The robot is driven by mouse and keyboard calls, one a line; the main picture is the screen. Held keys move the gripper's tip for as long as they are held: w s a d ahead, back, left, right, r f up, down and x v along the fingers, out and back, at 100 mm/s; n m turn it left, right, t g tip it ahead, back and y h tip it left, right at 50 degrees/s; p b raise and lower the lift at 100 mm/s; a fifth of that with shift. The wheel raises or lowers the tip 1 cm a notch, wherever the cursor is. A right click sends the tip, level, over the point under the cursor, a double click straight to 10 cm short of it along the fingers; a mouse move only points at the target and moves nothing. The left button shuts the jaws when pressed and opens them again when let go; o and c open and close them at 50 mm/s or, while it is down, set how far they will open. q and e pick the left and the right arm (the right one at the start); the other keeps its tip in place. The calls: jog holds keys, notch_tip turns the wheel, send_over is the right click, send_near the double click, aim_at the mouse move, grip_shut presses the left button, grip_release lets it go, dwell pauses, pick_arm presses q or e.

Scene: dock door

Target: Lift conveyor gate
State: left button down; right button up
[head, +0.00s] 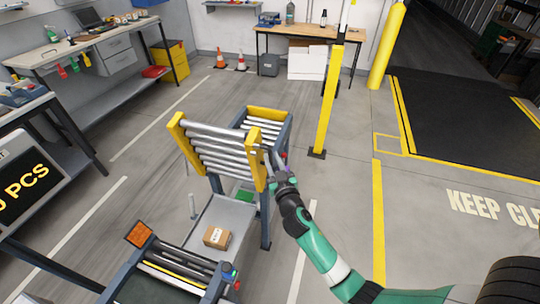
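The conveyor gate (221,150) is a section of grey rollers between two yellow side plates. It stands tilted up, well off level, in the middle of the head view. My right gripper (271,160), on a green arm from the lower right, is at the gate's right yellow plate (256,157). Its fingertips are close to or touching that plate; whether they are closed on it is too small to tell. My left gripper is not in view.
Fixed conveyor sections lie behind the gate (268,114) and in front of it (170,275). A small cardboard box (216,237) sits on a grey surface between them. A yellow post (327,105) stands right of the gate. Workbenches line the left and back; floor at right is open.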

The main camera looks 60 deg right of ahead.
jog(key=shift+x, duration=1.2)
grip_shut()
dwell(0.5)
